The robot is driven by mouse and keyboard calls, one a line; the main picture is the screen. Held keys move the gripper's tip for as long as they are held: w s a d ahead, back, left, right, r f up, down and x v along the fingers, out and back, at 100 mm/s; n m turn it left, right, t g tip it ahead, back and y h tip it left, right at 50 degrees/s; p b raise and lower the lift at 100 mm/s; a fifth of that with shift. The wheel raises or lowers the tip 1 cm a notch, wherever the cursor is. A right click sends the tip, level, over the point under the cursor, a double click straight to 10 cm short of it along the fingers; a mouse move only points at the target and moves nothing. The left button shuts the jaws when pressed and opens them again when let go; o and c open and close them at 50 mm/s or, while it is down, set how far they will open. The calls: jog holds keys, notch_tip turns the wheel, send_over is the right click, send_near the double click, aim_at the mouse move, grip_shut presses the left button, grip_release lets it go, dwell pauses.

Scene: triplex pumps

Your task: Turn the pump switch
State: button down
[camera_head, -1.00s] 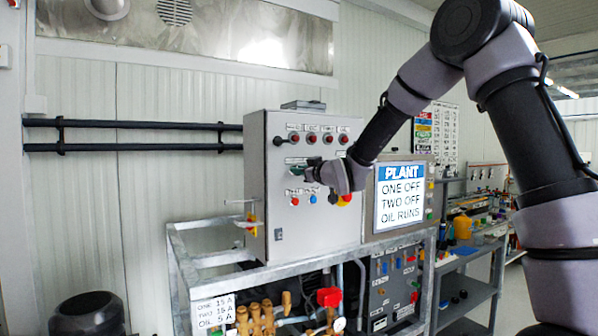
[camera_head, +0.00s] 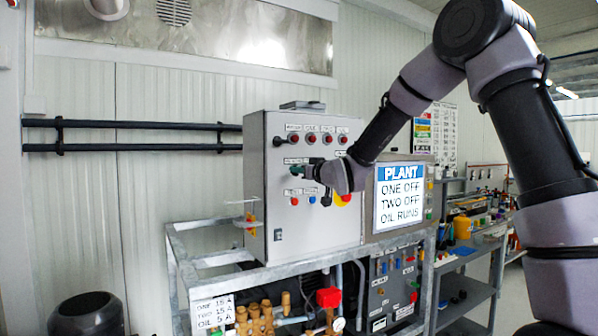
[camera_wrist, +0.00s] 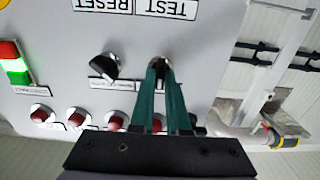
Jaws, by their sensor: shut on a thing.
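The grey control cabinet (camera_head: 330,228) stands on a metal frame, with a row of red lamps (camera_head: 312,138) and small labels on its front. My gripper (camera_head: 297,172) reaches in from the right to the left part of that front. In the wrist view, which is upside down, its two teal fingers (camera_wrist: 161,72) are closed together on a small switch knob (camera_wrist: 158,62). The fingers hide most of the knob, so its angle cannot be told. A second black knob (camera_wrist: 104,66) sits apart beside it, turned at a slant. The labels below both knobs are partly covered.
A "PLANT" sign (camera_head: 400,197) reads one off, two off, oil runs. TEST and RESET labels (camera_wrist: 135,8) are near the fingers. Brass valves (camera_head: 255,318) stand below the cabinet. Shelves (camera_head: 470,290) stand at the right.

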jog(key=c, duration=0.9)
grip_release()
jog(key=v, duration=1.1)
jog(key=shift+w, duration=0.1)
jog(key=s+d+m+g+h, duration=0.1)
jog(key=s+d+m+h, duration=0.25)
jog(key=d, duration=0.45)
jog(key=s+d+m+g+h, duration=0.15)
jog(key=s+d+h, duration=0.25)
jog(key=d, duration=0.4)
jog(key=s+d+f+m+g, duration=0.1)
jog(key=s+d+m+g, duration=0.1)
jog(key=s, duration=0.8)
jog(key=s+d+f+m+g, duration=0.2)
jog(key=s+d+m+g, duration=0.1)
jog(key=s, duration=0.7)
jog(key=d+m, duration=0.1)
jog(key=d, duration=0.1)
jog(key=shift+s+d, duration=0.3)
jog(key=shift+d, duration=0.1)
